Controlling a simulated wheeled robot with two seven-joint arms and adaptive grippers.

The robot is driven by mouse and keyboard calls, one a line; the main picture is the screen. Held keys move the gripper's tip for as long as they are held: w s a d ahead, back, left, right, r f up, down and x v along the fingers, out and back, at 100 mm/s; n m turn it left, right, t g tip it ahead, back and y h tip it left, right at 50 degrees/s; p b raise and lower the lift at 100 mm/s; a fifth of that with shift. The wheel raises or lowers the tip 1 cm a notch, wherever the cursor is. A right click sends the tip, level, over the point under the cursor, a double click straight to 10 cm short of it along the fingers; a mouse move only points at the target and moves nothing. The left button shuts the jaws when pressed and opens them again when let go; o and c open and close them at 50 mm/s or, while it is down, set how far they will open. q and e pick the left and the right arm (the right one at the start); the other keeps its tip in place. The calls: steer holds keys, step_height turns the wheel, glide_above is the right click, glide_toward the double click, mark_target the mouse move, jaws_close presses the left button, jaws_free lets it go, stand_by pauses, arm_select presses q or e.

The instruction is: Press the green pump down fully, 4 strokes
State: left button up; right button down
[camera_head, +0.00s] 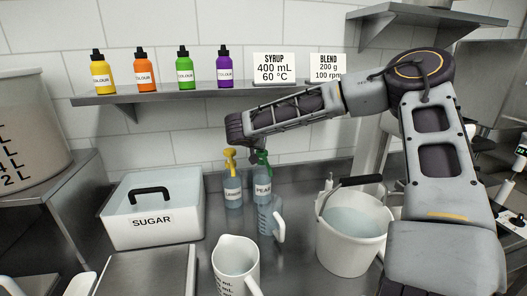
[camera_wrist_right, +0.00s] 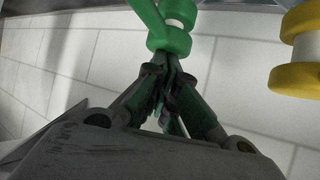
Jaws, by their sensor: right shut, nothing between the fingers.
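The green pump (camera_head: 263,158) tops a bluish bottle labelled PEAR (camera_head: 263,188) at the back of the counter. My right arm reaches in from the right, and my right gripper (camera_head: 251,155) points down beside the green pump head. In the right wrist view the gripper (camera_wrist_right: 168,68) is shut and empty. Its fingertips overlap the edge of the green pump head (camera_wrist_right: 170,40); I cannot tell whether they touch it. My left gripper is not in view.
A yellow-pump bottle (camera_head: 232,190) stands just left of the green one. A clear jug (camera_head: 268,216) stands in front. A white bucket (camera_head: 350,245) is right, a SUGAR bin (camera_head: 153,235) left, and a white measuring jug (camera_head: 236,268) nearer. A shelf (camera_head: 150,96) holds colour bottles.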

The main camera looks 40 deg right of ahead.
steer(key=shift+r, duration=0.85)
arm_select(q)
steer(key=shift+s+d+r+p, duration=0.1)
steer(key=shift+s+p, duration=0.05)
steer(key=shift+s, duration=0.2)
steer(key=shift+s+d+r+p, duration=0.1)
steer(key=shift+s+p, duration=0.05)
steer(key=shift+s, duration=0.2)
arm_select(e)
steer(key=shift+r, duration=0.15)
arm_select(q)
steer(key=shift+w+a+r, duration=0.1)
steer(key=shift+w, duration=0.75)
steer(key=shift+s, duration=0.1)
